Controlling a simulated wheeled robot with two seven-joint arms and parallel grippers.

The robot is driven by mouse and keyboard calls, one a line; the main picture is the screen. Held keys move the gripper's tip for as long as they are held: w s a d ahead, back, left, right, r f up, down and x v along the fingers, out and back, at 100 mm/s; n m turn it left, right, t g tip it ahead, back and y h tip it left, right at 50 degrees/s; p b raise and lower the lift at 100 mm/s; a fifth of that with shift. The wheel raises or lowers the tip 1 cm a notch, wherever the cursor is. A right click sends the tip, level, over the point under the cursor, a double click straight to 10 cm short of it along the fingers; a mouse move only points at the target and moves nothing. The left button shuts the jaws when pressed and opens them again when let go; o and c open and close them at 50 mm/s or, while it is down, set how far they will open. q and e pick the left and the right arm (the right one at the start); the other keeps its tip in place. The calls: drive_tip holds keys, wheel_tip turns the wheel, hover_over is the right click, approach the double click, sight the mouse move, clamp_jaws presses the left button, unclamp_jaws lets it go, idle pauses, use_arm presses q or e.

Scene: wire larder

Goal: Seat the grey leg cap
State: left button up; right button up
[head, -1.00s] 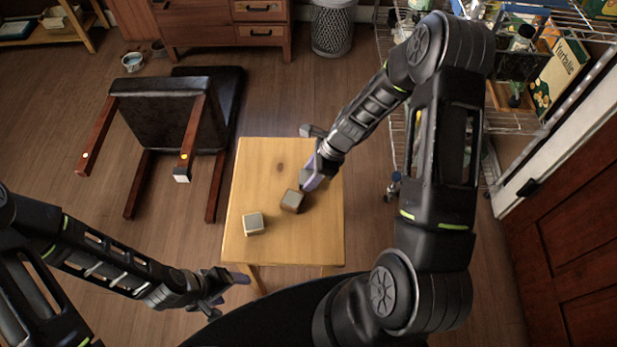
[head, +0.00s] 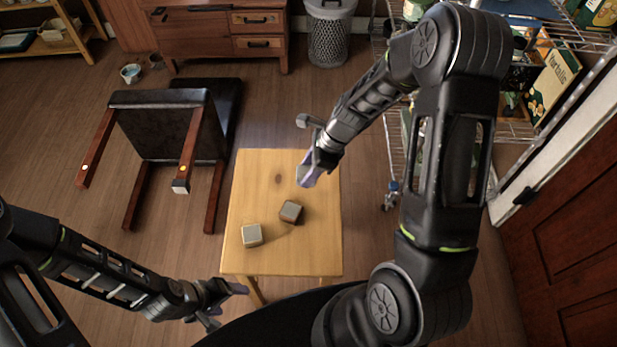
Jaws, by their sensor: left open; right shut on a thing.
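A small boxy cap with a grey top (head: 252,235) sits on the low wooden table (head: 257,185). A second, browner cap (head: 291,212) sits behind it to the right. I cannot tell which is the grey leg cap. A dark chair (head: 165,128) lies tipped over left of the table, its legs pointing toward me. One leg (head: 187,158) has a pale grey cap (head: 181,186) on its end. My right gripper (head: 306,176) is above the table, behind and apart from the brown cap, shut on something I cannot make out. My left gripper (head: 228,302) is open and empty near the table's front left.
A wire rack (head: 520,130) with boxes stands at the right, by a red-brown door (head: 570,230). A drawer cabinet (head: 220,38) and a mesh bin (head: 330,35) stand at the back. A small cup (head: 131,73) is on the floor. Floor between chair and table is clear.

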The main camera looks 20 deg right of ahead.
wheel_tip(320, 180, up, 2)
drive_tip(key=shift+r, duration=0.1)
use_arm(q)
drive_tip(key=shift+r, duration=0.15)
idle(0.5)
use_arm(e)
drive_tip(key=shift+w+a+n+g, duration=0.2)
drive_tip(key=shift+a+n+g, duration=0.15)
drive_tip(key=shift+n, duration=0.55)
use_arm(q)
drive_tip(key=shift+r+p, duration=0.7)
drive_tip(key=shift+p, duration=0.05)
use_arm(e)
drive_tip(key=a+n+g+h, duration=0.1)
drive_tip(key=n+g, duration=0.1)
drive_tip(key=n, duration=0.5)
drive_tip(key=a+r+n+g+h, duration=0.1)
drive_tip(key=n+g, duration=0.1)
drive_tip(key=n, duration=0.5)
drive_tip(key=w+a+r+n+g+h, duration=0.1)
drive_tip(key=n+g+h, duration=0.1)
drive_tip(key=n, duration=0.5)
drive_tip(key=shift+r, duration=0.15)
use_arm(q)
drive_tip(key=shift+c, duration=0.5)
